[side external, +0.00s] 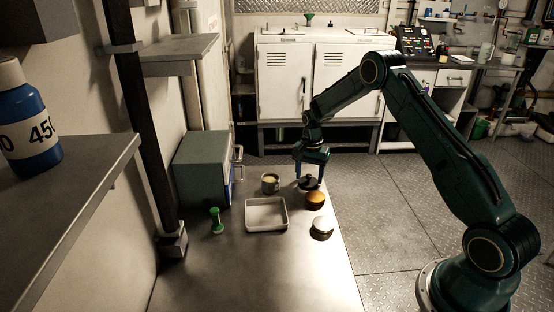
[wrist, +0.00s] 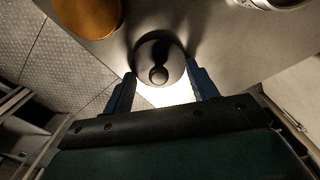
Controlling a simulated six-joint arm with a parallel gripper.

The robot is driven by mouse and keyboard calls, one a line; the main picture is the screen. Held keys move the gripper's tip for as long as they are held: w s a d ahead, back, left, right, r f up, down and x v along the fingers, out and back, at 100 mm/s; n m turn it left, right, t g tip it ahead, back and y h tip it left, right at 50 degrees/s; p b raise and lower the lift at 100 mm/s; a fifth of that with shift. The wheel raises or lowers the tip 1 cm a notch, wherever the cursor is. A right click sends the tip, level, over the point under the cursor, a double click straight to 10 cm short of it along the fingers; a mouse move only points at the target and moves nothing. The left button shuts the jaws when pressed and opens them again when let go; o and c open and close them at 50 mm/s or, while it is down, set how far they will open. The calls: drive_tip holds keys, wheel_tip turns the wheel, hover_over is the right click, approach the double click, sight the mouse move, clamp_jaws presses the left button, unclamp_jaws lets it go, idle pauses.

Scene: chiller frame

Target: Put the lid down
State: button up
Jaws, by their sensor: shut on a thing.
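The lid is a dark grey round disc with a round knob in its middle. In the wrist view the lid (wrist: 149,48) sits between the fingertips of my gripper (wrist: 163,84). In the side view the lid (side external: 308,184) shows small and dark at the far right part of the bench, just behind an orange-brown round pot (side external: 315,200). My gripper (side external: 310,174) points down over it, its blue fingers shut on the lid. I cannot tell whether the lid's underside touches the bench. The pot's side also shows in the wrist view (wrist: 90,14).
On the bench (side external: 260,270) stand a shallow pale tray (side external: 266,228), a metal cup (side external: 270,188), a white-topped round jar (side external: 322,228), a green knobbed piece (side external: 216,222) and a grey-green box (side external: 202,165). The front of the bench is clear. Its right edge drops to the floor.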

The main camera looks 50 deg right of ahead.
drive_tip(key=shift+f, duration=0.2)
drive_tip(key=o, duration=0.9)
drive_tip(key=shift+o, duration=0.2)
drive_tip(key=shift+r, duration=0.1)
wheel_tip(320, 180, up, 12)
idle(0.7)
